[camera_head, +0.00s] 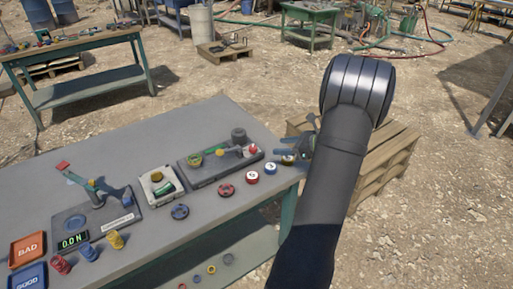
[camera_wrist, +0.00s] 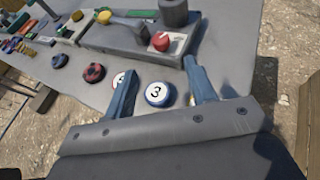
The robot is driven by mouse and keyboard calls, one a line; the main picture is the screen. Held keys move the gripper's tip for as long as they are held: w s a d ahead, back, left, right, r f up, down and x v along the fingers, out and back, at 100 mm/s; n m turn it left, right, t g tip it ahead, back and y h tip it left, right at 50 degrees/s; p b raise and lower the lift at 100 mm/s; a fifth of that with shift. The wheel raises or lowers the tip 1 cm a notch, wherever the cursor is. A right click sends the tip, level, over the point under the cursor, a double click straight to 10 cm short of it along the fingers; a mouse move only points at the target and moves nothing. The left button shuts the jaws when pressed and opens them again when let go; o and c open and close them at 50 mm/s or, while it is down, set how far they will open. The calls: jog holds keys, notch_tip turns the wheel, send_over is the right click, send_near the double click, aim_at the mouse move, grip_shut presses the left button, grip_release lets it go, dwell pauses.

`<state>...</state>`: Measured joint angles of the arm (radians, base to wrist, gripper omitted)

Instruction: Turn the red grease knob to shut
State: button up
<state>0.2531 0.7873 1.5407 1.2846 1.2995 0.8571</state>
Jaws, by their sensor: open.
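A small red knob (camera_head: 253,149) sits at the right end of a long grey block (camera_head: 205,176) on the table. In the wrist view the knob (camera_wrist: 160,41) has a pale base and stands beside a dark grey cylinder (camera_wrist: 173,12). My gripper (camera_head: 289,155) is at the table's right end, to the right of the knob. Its fingers (camera_wrist: 160,66) are apart in the wrist view, with the knob beyond their tips, not between them. Which way the knob is turned cannot be told.
A blue-rimmed disc marked 3 (camera_wrist: 158,94) lies between my fingers in the wrist view. A red-rimmed disc (camera_head: 252,177), a red-and-black disc (camera_head: 226,190) and a blue disc (camera_head: 180,212) lie along the front edge. A wooden pallet stack (camera_head: 385,160) stands right of the table.

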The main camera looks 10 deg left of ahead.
aim_at(254, 147)
jog(key=x, duration=1.1)
jog(key=shift+a+f, duration=0.2)
jog(key=c, duration=1)
jog(key=shift+w+n+g, duration=0.1)
jog(key=shift+n+g, duration=0.2)
jog(key=shift+g, duration=0.1)
jog(key=n+g, duration=0.4)
jog(key=g, duration=0.1)
jog(key=shift+w+n, duration=0.3)
jog(key=n+g, duration=0.1)
jog(key=g, duration=0.1)
jog(key=n+g+h, duration=0.1)
jog(key=n, duration=0.1)
jog(key=n+g+h, duration=0.1)
jog(key=n+g, duration=0.1)
jog(key=shift+w+g, duration=0.25)
jog(key=shift+g, duration=0.05)
jog(key=shift+a+g, duration=0.1)
jog(key=shift+g, duration=0.2)
jog(key=shift+h, duration=0.3)
